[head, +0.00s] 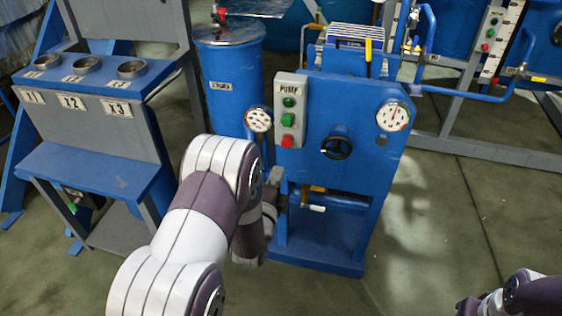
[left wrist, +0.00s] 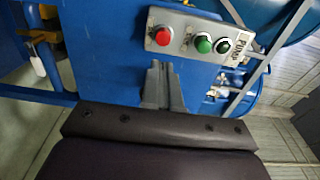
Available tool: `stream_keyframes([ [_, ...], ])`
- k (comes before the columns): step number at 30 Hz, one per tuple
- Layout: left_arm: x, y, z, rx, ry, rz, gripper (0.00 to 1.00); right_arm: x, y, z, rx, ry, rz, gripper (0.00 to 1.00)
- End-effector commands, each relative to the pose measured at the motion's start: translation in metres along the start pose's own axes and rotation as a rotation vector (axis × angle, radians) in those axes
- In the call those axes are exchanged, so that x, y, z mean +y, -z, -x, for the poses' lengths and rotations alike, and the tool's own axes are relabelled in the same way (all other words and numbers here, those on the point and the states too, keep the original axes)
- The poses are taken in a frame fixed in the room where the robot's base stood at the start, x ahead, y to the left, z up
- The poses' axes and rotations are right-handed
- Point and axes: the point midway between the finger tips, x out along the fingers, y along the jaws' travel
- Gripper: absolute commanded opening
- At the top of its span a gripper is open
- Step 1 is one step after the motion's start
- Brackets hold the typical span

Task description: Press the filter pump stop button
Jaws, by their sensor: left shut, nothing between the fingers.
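The grey pump button box (head: 289,112) is on the front of the blue pump unit, with a "PUMP" label at its top. Its red button (head: 287,141) is lowest, below two green buttons. In the left wrist view the box lies sideways, with the red button (left wrist: 162,36) at its left end. My left gripper (head: 277,176) is just below the box in the head view, partly hidden by my arm. In the left wrist view its fingers (left wrist: 162,72) are shut and empty, pointing toward the box, with a visible gap to the red button.
A round gauge (head: 258,119) is left of the box, and another gauge (head: 393,116) is at the right. A black handwheel (head: 337,147) is on the pump front. A blue tank (head: 230,77) stands behind left, and a blue stand (head: 92,165) farther left.

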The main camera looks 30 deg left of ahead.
Motion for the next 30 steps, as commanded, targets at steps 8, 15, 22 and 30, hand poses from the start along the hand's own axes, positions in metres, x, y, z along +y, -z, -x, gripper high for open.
stream_keyframes([
  [8, 0.000, 0.000, 0.036, 0.000, -0.002, 0.000, 0.00, 0.000, 0.001, 0.007, 0.000, 0.000, 0.000, 0.43],
  [15, 0.001, 0.000, 0.039, 0.000, -0.002, 0.000, 0.00, 0.000, 0.001, 0.007, 0.000, 0.000, 0.000, 0.43],
  [22, 0.001, 0.000, 0.039, 0.000, -0.002, 0.000, 0.00, 0.000, 0.001, 0.007, 0.000, 0.000, 0.000, 0.43],
  [30, 0.052, 0.000, 0.049, -0.038, -0.255, 0.284, 0.00, 0.000, 0.001, 0.007, 0.000, 0.000, 0.000, 0.43],
])
